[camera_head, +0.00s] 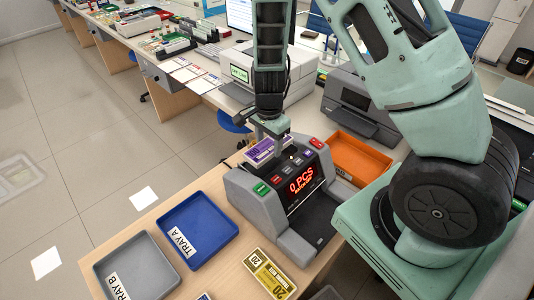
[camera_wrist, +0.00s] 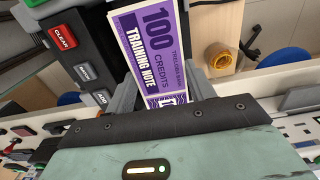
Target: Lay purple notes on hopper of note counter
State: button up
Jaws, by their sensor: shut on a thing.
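The purple notes (camera_head: 258,153) are a flat bundle at the top rear of the grey note counter (camera_head: 247,191). In the wrist view the purple notes (camera_wrist: 158,47) read "100 credits training note". My gripper (camera_head: 272,136) is shut on the purple notes and points down behind the counter's display, which reads "0 PCS". The hopper is largely hidden by the notes and gripper. I cannot tell whether the notes touch it. The counter's buttons also show at the left of the wrist view, with a red CLEAR key (camera_wrist: 62,37).
Blue tray A (camera_head: 197,228) and grey tray B (camera_head: 132,268) lie left of the counter. A yellow note bundle (camera_head: 269,273) lies in front. An orange tray (camera_head: 358,157) and a dark printer (camera_head: 358,103) stand to the right and behind. A tape roll (camera_wrist: 220,58) shows in the wrist view.

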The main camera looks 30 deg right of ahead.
aim_at(268, 155)
jog(key=shift+f, duration=2.45)
jog(key=shift+f, duration=0.1)
jog(key=o, duration=1.1)
notch_tip(268, 155, up, 12)
jog(key=shift+r, duration=0.1)
jog(key=s+a+r+n+y, duration=0.1)
jog(key=s+a+r+n, duration=0.15)
jog(key=a, duration=0.25)
jog(key=s+a+r+n, duration=0.2)
jog(key=a+n, duration=0.2)
jog(key=s+a+r+n, duration=0.4)
jog(key=s+a+n, duration=0.1)
jog(key=s+n, duration=0.3)
jog(key=s+a+r+n, duration=0.3)
jog(key=s+a+n, duration=0.1)
jog(key=s+n, duration=0.5)
jog(key=shift+s+a+r, duration=0.35)
jog(key=shift+s+a, duration=0.05)
jog(key=shift+s, duration=0.25)
